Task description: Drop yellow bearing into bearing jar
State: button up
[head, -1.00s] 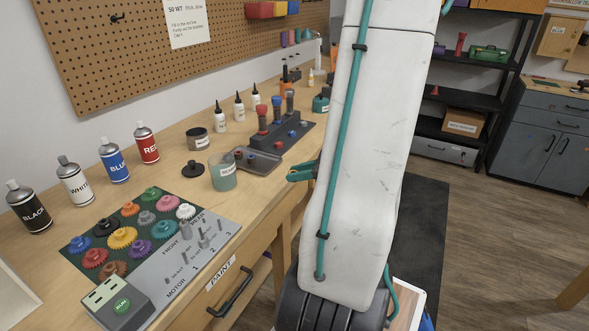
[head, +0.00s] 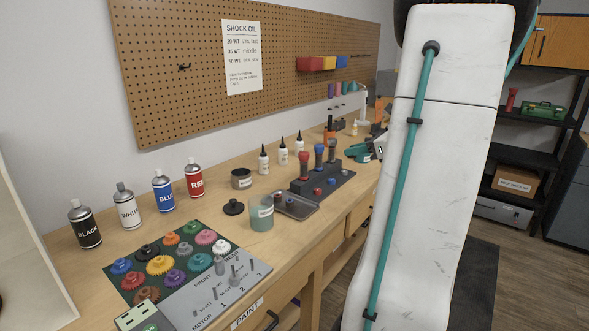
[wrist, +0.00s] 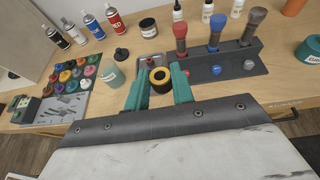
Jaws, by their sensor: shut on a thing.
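In the wrist view my gripper (wrist: 159,78) is shut on the yellow bearing (wrist: 160,70), a yellow ring with a dark centre, held between the teal fingertips. In the head view I cannot make out the bearing. A translucent teal jar (head: 262,215) with a white label stands near the table's front edge, with a black lid (head: 233,207) lying beside it. In the wrist view this jar (wrist: 113,75) is left of my gripper and apart from the bearing. The jar labels are too small to read, so I cannot tell surely which is the bearing jar.
A small tray (head: 296,206) and a grey rack (head: 320,188) with upright shocks are right of the teal jar. A dark jar (head: 241,179), paint cans (head: 195,179) and white bottles (head: 264,160) stand behind. Coloured gears (head: 160,264) lie on a mat at left.

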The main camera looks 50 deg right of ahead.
aim_at(261, 229)
jog(key=k, duration=0.4)
jog(key=u, duration=0.75)
jog(key=i, duration=0.7)
jog(key=z, duration=0.4)
